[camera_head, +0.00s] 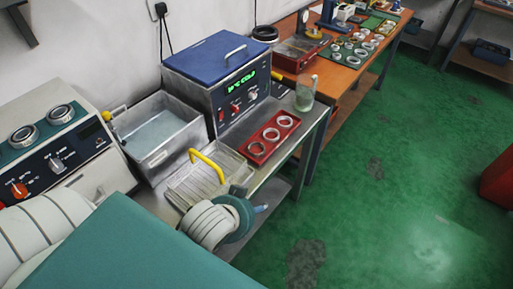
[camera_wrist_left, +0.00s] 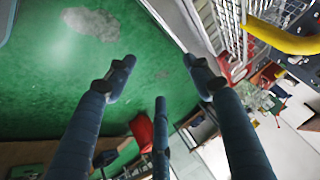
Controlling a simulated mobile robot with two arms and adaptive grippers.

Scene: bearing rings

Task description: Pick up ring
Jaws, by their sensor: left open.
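A red tray (camera_head: 264,153) lies on the metal bench, right of the wire basket. It holds three metal rings: a near ring (camera_head: 259,149), a middle ring (camera_head: 271,134) and a far ring (camera_head: 285,121). My left gripper (camera_head: 262,208) is at the bench's front edge, nearer the camera than the tray and apart from it; my wrist hides most of it. In the left wrist view the left gripper (camera_wrist_left: 162,70) is open, with nothing between its fingers and green floor behind them. My right gripper is not in view.
A wire basket (camera_head: 205,182) with a yellow handle (camera_head: 208,167) stands close beside my left wrist. A metal basin (camera_head: 160,135), a blue-lidded machine (camera_head: 215,75) and a glass beaker (camera_head: 305,95) stand behind. More rings lie on a green mat (camera_head: 345,58) on the wooden table.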

